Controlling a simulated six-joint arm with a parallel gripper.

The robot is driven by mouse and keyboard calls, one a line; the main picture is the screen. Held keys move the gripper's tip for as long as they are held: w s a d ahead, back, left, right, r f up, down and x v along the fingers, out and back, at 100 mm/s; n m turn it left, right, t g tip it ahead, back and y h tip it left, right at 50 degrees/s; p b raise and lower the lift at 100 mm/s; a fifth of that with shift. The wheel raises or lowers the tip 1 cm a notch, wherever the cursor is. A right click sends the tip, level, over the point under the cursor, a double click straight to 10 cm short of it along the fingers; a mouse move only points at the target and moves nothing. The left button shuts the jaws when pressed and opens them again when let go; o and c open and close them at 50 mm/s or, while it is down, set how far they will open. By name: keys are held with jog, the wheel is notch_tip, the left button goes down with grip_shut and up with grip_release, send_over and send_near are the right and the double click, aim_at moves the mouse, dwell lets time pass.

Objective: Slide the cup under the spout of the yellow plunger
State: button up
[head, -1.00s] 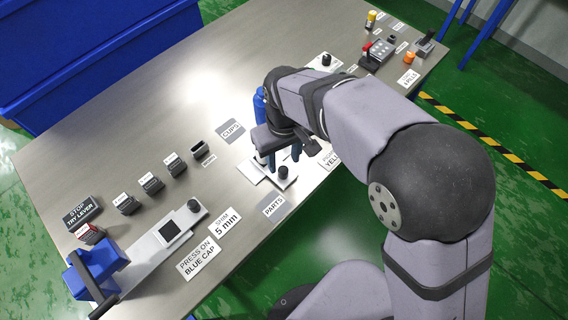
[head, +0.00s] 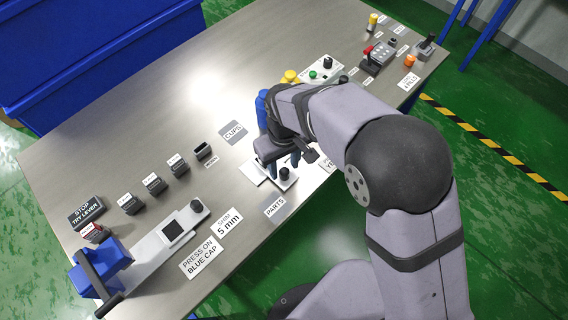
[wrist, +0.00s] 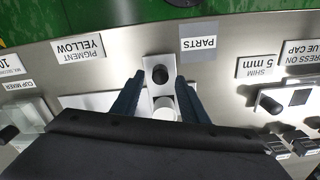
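My gripper (head: 283,164) points down over a white slide plate with a black knob (head: 284,173), near the table's front edge. In the wrist view its two dark blue fingers (wrist: 161,80) are apart, on either side of the plate (wrist: 173,70) and its black knob (wrist: 160,74). A round white piece (wrist: 163,103), possibly the cup, shows between the fingers; I cannot tell whether they touch it. A yellow cap (head: 290,77) shows behind my arm; the spout is hidden. The sign PIGMENT YELLOW (wrist: 78,48) lies to the left in the wrist view.
A blue cylinder (head: 262,108) stands close behind my gripper. A white station with a green button (head: 313,75) is farther back. The table's middle back is clear.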

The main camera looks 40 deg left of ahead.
jog(key=shift+f, duration=0.6)
grip_shut()
jog(key=w, duration=2)
jog(key=shift+w+r, duration=0.1)
jog(key=shift+w, duration=0.2)
grip_release()
